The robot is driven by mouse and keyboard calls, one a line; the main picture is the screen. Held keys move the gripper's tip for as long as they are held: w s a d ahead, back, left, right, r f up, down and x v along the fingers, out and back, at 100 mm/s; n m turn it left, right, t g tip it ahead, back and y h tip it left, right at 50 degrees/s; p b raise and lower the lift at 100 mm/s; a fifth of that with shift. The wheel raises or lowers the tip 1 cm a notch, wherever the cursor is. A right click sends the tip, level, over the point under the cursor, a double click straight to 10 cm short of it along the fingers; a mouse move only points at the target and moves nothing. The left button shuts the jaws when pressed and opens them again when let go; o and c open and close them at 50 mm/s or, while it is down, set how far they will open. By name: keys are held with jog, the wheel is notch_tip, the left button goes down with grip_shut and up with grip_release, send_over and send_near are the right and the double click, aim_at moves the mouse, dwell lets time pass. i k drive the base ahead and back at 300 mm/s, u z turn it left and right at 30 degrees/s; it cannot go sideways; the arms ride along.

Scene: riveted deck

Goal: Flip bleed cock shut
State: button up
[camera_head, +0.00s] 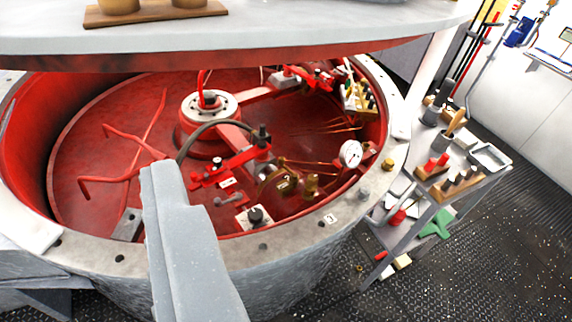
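A round red-lined vessel (75,150) with a grey riveted rim holds pipework and valve fittings. Near its middle are a red lever fitting (215,175) with a small white label, a brass fitting (311,187) and a brass part marked 2 (284,182). I cannot tell which of these is the bleed cock. A white-faced gauge (350,153) stands by the right rim.
A large grey lid (250,38) overhangs the back of the vessel. Bent red rods (125,165) stand at the left inside. A grey cart (400,235) with tools and a green item (437,224) stands at the right. The dark treaded deck (500,260) is clear at lower right.

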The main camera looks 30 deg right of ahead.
aim_at(281, 160)
jog(key=u, duration=2.7)
jog(key=k, duration=0.9)
jog(key=z, duration=2.75)
